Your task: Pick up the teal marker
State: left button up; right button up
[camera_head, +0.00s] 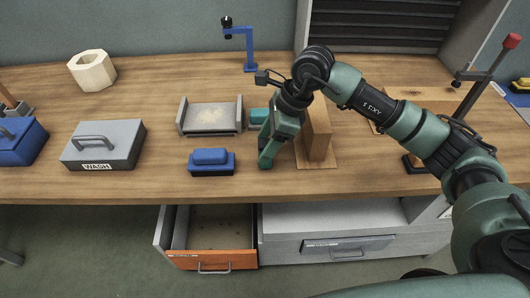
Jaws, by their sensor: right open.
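My right gripper (267,156) reaches down over the workbench, its green fingers pointing at the surface near the front edge. It is open, and I see nothing held in it. A small teal item (258,116) lies just behind and left of the gripper, partly hidden by it. I cannot tell from its visible part whether it is the teal marker. No other marker shows clearly. My left gripper is not in view.
Right of the gripper stands a wooden block (319,130). To the left are a blue block (212,164), a grey tray (211,118), a grey box labelled WASH (103,146) and a blue box (18,143). An orange-fronted drawer (210,259) hangs open below the bench.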

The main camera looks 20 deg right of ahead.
jog(key=x, duration=0.2)
jog(key=shift+w+f+p, duration=0.1)
jog(key=shift+f+p, duration=0.15)
jog(key=shift+p, duration=0.05)
jog(key=shift+a+f, duration=0.15)
jog(key=shift+f, duration=0.3)
grip_shut()
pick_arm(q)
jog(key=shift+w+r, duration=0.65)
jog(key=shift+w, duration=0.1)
pick_arm(e)
jog(key=shift+w, duration=0.1)
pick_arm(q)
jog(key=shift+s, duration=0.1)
pick_arm(e)
jog(key=shift+r, duration=0.5)
pick_arm(q)
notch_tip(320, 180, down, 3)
jog(key=b, duration=0.3)
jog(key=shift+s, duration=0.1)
pick_arm(e)
notch_tip(320, 180, up, 19)
